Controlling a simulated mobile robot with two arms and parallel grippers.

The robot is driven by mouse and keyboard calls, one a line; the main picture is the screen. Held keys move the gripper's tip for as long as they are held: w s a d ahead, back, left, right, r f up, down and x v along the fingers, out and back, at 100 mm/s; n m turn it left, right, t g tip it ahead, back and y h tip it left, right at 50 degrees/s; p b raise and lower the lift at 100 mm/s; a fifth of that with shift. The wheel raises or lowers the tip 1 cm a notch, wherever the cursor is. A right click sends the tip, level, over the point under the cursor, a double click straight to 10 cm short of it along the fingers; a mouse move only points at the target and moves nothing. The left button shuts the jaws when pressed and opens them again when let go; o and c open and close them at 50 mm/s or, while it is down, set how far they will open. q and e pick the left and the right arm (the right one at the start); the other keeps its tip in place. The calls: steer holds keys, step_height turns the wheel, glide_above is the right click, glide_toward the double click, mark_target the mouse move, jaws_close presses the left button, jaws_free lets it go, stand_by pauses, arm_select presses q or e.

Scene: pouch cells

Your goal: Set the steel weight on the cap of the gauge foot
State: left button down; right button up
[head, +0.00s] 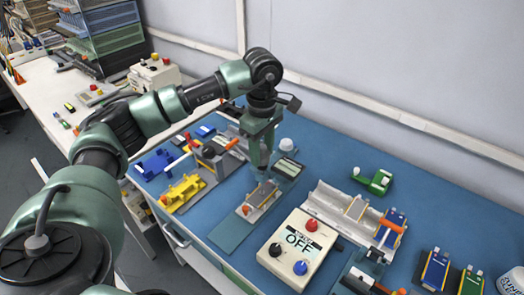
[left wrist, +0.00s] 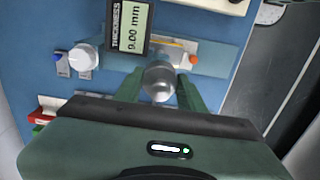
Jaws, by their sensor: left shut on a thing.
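My left gripper (head: 261,170) is over the gauge station on the blue bench. In the left wrist view its two green fingers (left wrist: 160,88) are shut on the round, shiny steel weight (left wrist: 159,80). The thickness gauge display (left wrist: 132,28) reads 9.00 mm; its housing shows in the head view (head: 288,167), right of the fingers. The gauge foot and its cap are hidden beneath the weight and fingers, so I cannot tell whether the weight touches the cap. A silvery pouch cell (head: 262,193) lies on the plate below the gripper. My right gripper is not in view.
A white knob (left wrist: 86,57) stands beside the gauge. A white box with an OFF display (head: 298,243) and a grey trough (head: 330,205) stand to the right. Yellow (head: 183,190) and blue (head: 153,163) holders are at left. The mat's back right is fairly clear.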

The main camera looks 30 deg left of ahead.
mark_target(262, 146)
arm_select(q)
steer(key=shift+f+b, duration=0.55)
steer(key=shift+f, duration=0.05)
steer(key=c, duration=0.8)
jaws_free()
steer(key=shift+o, duration=0.2)
step_height(262, 146, up, 8)
steer(key=shift+f+b, duration=0.1)
steer(key=shift+b, duration=0.6)
